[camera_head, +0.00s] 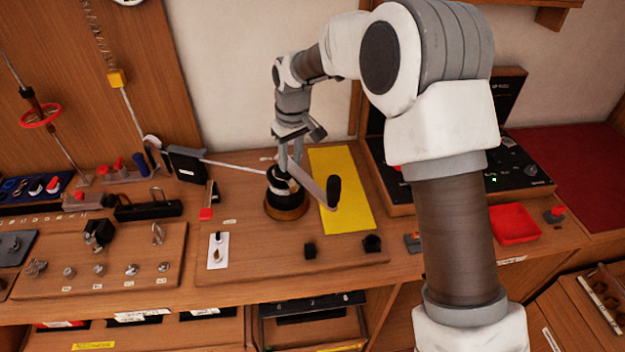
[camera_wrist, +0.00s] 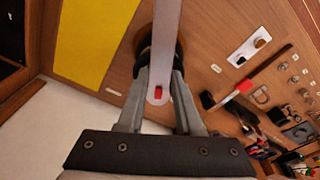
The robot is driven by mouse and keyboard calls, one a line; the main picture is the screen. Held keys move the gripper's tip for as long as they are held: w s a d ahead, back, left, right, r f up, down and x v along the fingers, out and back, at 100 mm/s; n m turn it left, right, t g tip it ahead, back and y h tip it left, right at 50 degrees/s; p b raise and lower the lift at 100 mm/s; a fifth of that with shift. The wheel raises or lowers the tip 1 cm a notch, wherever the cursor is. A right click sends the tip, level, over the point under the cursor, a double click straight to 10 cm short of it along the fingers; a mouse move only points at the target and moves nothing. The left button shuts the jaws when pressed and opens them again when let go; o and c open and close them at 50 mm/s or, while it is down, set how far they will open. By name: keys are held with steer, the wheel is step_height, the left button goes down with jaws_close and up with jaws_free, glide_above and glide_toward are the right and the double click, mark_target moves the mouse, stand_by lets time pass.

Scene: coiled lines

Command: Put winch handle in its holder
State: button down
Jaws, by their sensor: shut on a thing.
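The winch handle (camera_head: 313,184) is a grey bar with a black grip at its right end. My gripper (camera_head: 290,166) is shut on the bar's other end, directly above or at the top of a black winch drum (camera_head: 286,198) with a bronze base. In the wrist view the handle (camera_wrist: 167,45) runs between the two fingers of my gripper (camera_wrist: 160,82), with a red mark at its near end. The drum shows only partly behind the handle there. I cannot tell whether the handle still sits in the drum. I cannot tell which fixture is its holder.
A yellow sheet (camera_head: 352,205) lies right of the winch. A black box (camera_head: 187,164) stands at left. A red tray (camera_head: 514,224) is at right. My arm blocks part of the bench.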

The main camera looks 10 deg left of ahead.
steer(key=shift+r, duration=0.25)
steer(key=shift+r, duration=0.2)
stand_by(0.3)
steer(key=shift+r+p, duration=1.75)
steer(key=shift+r, duration=0.5)
steer(key=shift+f, duration=0.15)
